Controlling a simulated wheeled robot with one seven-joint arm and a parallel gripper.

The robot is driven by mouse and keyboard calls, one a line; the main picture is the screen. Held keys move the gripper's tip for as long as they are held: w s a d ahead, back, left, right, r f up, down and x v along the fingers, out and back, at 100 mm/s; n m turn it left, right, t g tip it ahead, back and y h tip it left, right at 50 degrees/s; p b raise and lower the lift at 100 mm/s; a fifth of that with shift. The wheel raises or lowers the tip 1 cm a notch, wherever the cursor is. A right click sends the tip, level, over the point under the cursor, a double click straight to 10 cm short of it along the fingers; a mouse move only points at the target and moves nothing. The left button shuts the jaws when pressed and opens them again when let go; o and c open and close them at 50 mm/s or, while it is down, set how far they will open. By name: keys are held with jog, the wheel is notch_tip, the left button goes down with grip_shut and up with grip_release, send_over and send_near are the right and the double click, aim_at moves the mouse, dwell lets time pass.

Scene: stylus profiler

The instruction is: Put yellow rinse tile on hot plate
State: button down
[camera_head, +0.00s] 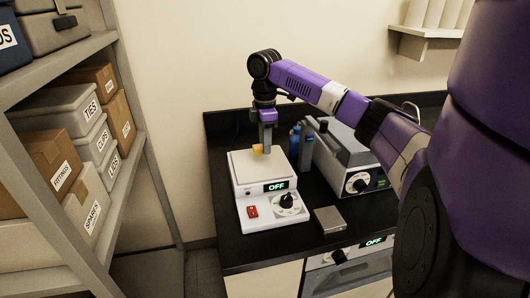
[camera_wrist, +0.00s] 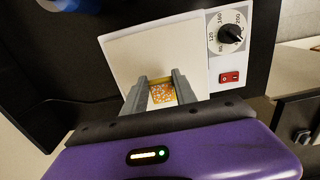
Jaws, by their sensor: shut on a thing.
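The yellow rinse tile (camera_wrist: 163,92) is small and square with a speckled face. It sits between the two fingers of my gripper (camera_wrist: 161,88) in the wrist view. In the head view my gripper (camera_head: 267,148) points straight down over the back part of the hot plate, and a yellow edge of the tile (camera_head: 257,149) shows beside the fingers. The hot plate (camera_head: 257,170) is white with a square top, a dial, a red switch and a display reading OFF. Its top also shows in the wrist view (camera_wrist: 140,55). I cannot tell whether the tile touches the plate.
A grey-white device (camera_head: 347,158) with a dial and blue bottles (camera_head: 302,145) stand right of the hot plate. A small metal block (camera_head: 330,219) lies on the black bench in front. A shelf of labelled boxes (camera_head: 85,150) is at the left.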

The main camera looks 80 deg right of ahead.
aim_at(265, 161)
jog(key=shift+f, duration=2.05)
jog(key=shift+f, duration=0.1)
jog(key=c, duration=1)
grip_release()
notch_tip(265, 161, up, 12)
jog(key=b, duration=0.1)
